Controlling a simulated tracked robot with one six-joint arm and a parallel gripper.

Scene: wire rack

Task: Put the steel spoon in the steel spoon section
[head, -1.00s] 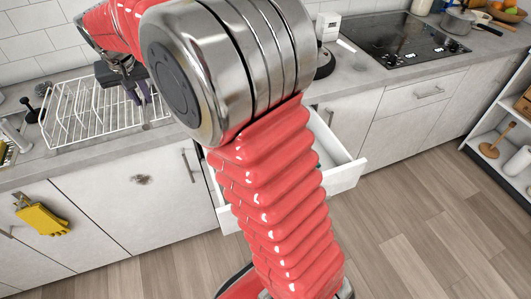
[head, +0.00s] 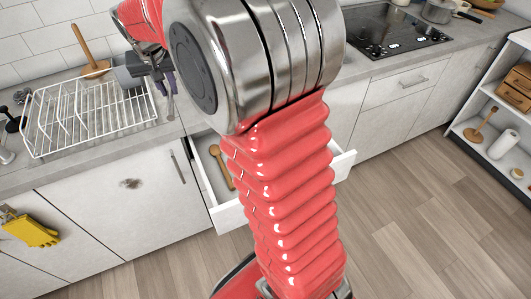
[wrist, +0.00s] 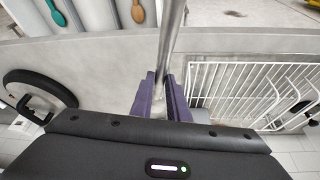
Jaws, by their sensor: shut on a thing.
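My gripper (head: 166,84) is at the right end of the wire rack, above the counter's front part. In the wrist view its purple fingers (wrist: 160,98) are closed around a long shiny steel piece, the steel spoon (wrist: 173,42), which extends toward the drawer side of that picture. The spoon's far end is cut off by the picture's edge. The open white drawer (head: 232,217) is below and to the right of the gripper, partly hidden by my arm. A wooden spoon (head: 223,168) lies in it. The wrist view shows a teal utensil (wrist: 55,12) beside it. The steel spoon section cannot be made out.
The white wire rack (head: 88,115) stands on the counter at left. A black cooktop (head: 395,32) is at the back right. A yellow glove (head: 30,231) hangs on the cabinet front. The floor at right is clear.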

